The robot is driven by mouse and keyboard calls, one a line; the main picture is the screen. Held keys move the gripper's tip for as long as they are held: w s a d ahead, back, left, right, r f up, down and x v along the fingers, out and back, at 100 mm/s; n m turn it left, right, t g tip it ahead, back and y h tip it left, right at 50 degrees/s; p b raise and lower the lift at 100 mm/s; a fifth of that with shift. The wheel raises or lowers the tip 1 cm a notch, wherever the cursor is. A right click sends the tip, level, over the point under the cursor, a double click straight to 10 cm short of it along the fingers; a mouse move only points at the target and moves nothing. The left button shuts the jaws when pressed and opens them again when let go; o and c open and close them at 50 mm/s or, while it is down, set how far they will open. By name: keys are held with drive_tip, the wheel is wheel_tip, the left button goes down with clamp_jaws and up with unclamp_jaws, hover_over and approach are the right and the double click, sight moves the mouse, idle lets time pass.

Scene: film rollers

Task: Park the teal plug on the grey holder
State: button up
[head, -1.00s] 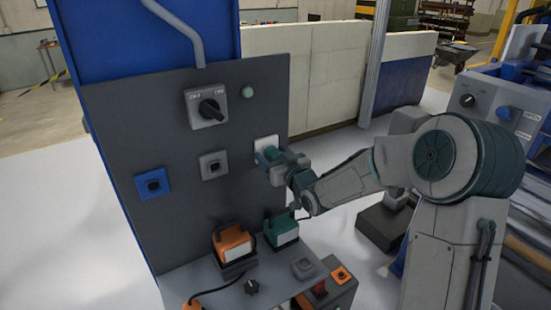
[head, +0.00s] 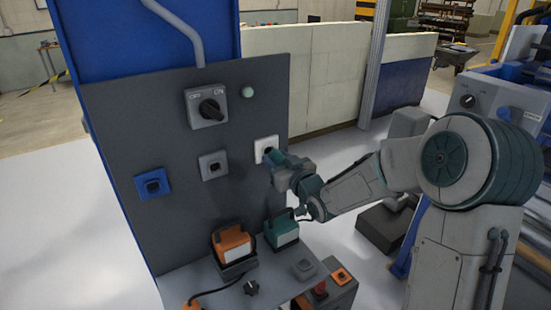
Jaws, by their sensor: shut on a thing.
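My gripper (head: 277,163) is shut on the teal plug (head: 278,157), just in front of the white socket on the upright dark panel. The plug is small and mostly covered by the gripper. The white socket (head: 265,143) shows its dark opening, and the plug appears to be out of it. A grey square holder (head: 303,269) sits on the ledge below, lower right of my gripper, with nothing seen on it.
A teal box (head: 283,231) and an orange box (head: 233,247) with a dark cable stand on the ledge. A dark knob (head: 251,287) is left of the holder. The panel carries a grey socket (head: 213,165), a blue socket (head: 153,184) and a rotary switch (head: 207,108).

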drive_tip(key=shift+v, duration=1.9)
drive_tip(key=shift+w, duration=0.1)
wheel_tip(320, 180, down, 6)
drive_tip(key=w+g+h, duration=0.2)
drive_tip(key=g+h, duration=0.8)
drive_tip(key=g, duration=0.5)
hover_over(304, 265)
wheel_tip(304, 265, down, 13)
drive_tip(key=shift+f, duration=3.65)
drive_tip(key=shift+f+b, duration=0.55)
drive_tip(key=shift+b, duration=0.35)
